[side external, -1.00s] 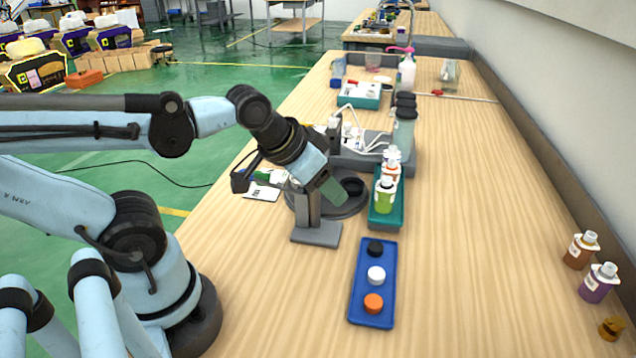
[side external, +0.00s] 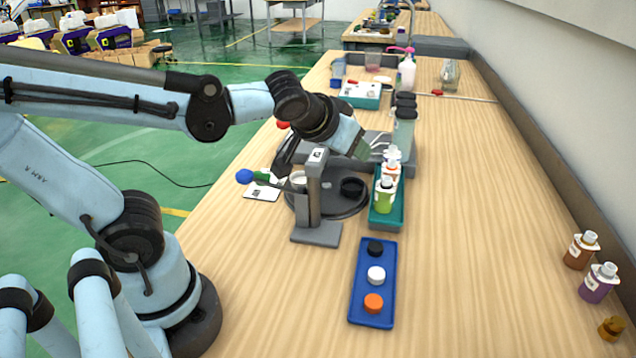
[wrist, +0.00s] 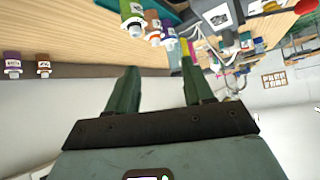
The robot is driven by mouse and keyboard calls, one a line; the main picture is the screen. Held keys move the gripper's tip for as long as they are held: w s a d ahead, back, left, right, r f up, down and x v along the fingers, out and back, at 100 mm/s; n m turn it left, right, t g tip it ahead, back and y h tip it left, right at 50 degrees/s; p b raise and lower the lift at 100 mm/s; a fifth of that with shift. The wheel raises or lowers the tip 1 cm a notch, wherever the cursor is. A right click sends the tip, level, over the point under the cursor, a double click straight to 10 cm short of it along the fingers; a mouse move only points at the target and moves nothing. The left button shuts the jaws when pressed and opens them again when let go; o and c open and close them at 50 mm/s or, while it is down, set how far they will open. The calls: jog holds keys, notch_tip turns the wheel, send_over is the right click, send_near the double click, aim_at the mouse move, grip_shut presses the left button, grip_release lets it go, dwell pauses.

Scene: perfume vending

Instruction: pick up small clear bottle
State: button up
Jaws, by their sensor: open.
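My gripper (side external: 366,150) is above the far side of the round dark base, left of the teal tray (side external: 399,216). Its two green fingers are spread and empty in the wrist view (wrist: 158,72). The tray holds a row of small white-capped bottles: a green one (side external: 384,198) in front, an orange one behind it, and a pale one (side external: 392,156) at the back, partly hidden. I cannot tell whether the pale one is the small clear bottle. The green bottle (wrist: 133,22) and orange-brown bottle (wrist: 152,25) show beyond the fingers in the wrist view, apart from them.
A grey stand (side external: 315,210) rises in front of the round base (side external: 343,205). A blue tray (side external: 362,290) holds black, white and orange caps. Black-topped containers (side external: 404,130) stand behind the bottle row. Amber (side external: 580,251) and purple (side external: 598,285) bottles stand far right. The middle right tabletop is clear.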

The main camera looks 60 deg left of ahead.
jog(key=w+n+t+y, duration=0.1)
jog(key=w+t, duration=0.1)
jog(key=w, duration=0.2)
send_near(392, 160)
jog(key=shift+n+t, duration=0.3)
jog(key=shift+n, duration=0.1)
jog(key=shift+f+x, duration=0.15)
jog(key=shift+x, duration=1.9)
jog(key=shift+f+x, duration=0.1)
jog(key=shift+x, duration=2)
jog(key=shift+s, duration=0.15)
grip_shut()
jog(key=shift+y, duration=0.3)
